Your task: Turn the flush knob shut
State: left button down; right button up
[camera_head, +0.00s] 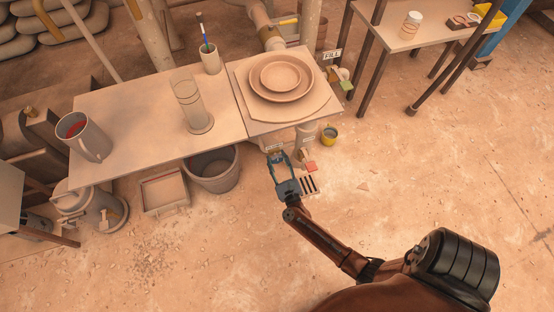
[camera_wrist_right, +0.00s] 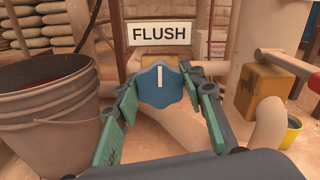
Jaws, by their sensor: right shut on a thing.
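The flush knob (camera_wrist_right: 161,86) is blue and lobed, with a white line that stands upright on its face. A white sign (camera_wrist_right: 161,33) reading FLUSH is just above it. My right gripper (camera_wrist_right: 160,92) has its green-padded fingers on the left and right sides of the knob and is shut on it. In the head view my right gripper (camera_head: 278,160) reaches in below the front edge of the table, and the knob is small and mostly hidden there. My left gripper is in neither view.
A grey bucket (camera_wrist_right: 45,105) stands close on the left in the wrist view. A red-handled valve (camera_wrist_right: 285,56) and pale pipe are to the right. The table (camera_head: 140,100) overhangs, holding a mug, cylinder and stacked plates (camera_head: 280,78). A small yellow pot (camera_head: 329,135) and floor grate (camera_head: 309,185) are nearby.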

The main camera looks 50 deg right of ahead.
jog(key=shift+f, duration=0.1)
jog(key=o, duration=1.2)
jog(key=shift+c, duration=0.2)
jog(key=shift+s, duration=0.1)
jog(key=v, duration=0.7)
jog(key=shift+a, duration=0.2)
jog(key=shift+s, duration=0.1)
